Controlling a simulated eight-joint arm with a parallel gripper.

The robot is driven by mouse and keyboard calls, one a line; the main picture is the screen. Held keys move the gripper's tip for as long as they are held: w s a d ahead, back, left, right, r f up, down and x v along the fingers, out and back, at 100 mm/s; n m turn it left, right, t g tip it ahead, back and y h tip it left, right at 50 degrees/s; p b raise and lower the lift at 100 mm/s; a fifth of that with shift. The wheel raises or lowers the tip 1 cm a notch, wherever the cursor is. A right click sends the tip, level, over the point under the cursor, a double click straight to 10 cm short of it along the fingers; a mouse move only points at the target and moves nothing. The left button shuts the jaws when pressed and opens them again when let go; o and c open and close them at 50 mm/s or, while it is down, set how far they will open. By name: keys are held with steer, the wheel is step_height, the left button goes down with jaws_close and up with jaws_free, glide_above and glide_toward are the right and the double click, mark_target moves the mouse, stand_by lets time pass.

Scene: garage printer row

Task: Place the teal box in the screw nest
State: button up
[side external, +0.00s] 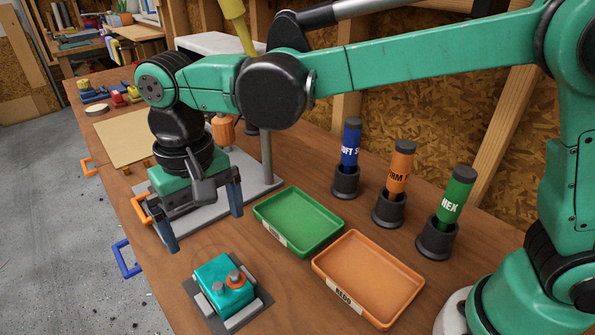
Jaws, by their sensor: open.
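The teal box (218,277) sits near the front of the bench on a dark square plate (198,293) with grey blocks beside it; this looks like the screw nest. An orange ring with a grey knob (235,277) is on the box's top. The box looks about level, but I cannot tell how fully it sits between the blocks. My gripper (201,226) is open and empty, its two blue-grey fingers pointing down. It is behind and a little left of the box in the picture, apart from it.
A green tray (330,245) and an orange REDO tray (413,302) lie right of the box, both empty. Blue (350,148), orange (399,176) and green (455,203) drivers stand in dark cups behind them. A grey plate (262,186) with a post is behind my gripper.

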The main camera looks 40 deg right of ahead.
steer(key=s+d+t, duration=0.2)
steer(key=d+t, duration=0.1)
steer(key=d, duration=0.7)
steer(key=s+d+t, duration=0.3)
steer(key=d+t, duration=0.1)
steer(key=d, duration=0.7)
steer(key=shift+s, duration=0.35)
